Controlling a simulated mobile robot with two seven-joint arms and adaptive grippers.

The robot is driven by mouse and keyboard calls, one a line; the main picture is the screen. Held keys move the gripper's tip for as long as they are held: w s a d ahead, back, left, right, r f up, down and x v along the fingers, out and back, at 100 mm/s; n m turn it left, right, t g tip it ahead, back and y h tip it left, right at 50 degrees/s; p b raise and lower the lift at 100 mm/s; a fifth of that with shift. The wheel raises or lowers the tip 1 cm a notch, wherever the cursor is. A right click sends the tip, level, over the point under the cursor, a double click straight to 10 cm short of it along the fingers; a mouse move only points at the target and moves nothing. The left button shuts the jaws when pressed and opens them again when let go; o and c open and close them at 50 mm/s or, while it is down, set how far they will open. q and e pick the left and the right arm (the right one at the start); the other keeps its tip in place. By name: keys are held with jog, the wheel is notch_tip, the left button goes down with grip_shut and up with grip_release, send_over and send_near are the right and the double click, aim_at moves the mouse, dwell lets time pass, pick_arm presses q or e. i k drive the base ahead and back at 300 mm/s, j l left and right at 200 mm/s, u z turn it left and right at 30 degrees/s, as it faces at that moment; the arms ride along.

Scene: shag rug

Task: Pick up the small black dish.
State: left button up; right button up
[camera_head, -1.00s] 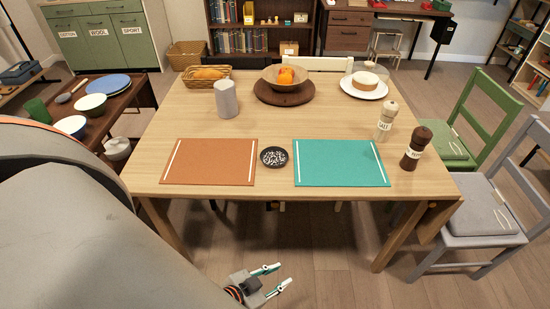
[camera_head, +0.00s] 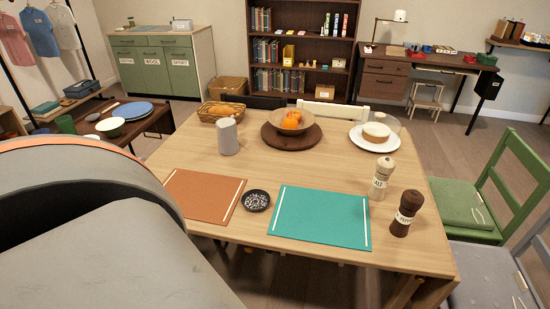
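The small black dish (camera_head: 256,201) lies on the wooden table, between the orange placemat (camera_head: 207,196) and the teal placemat (camera_head: 322,216). It is round with a white speckled pattern inside. A large grey part of my own arm fills the lower left of the view and covers the table's near left corner. Neither gripper shows in the current view, and nothing is seen touching the dish.
A salt mill (camera_head: 381,178) and a pepper mill (camera_head: 406,213) stand right of the teal mat. A grey canister (camera_head: 228,137), bread basket (camera_head: 221,111), fruit bowl (camera_head: 291,122) and covered cake plate (camera_head: 375,137) stand farther back. A green chair (camera_head: 490,190) is at the right.

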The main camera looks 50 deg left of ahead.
aim_at(254, 201)
jog(key=i+l+u, duration=0.15)
jog(key=u, duration=0.35)
jog(key=l+u, duration=0.3)
jog(key=u, duration=0.15)
jog(key=i+l, duration=0.05)
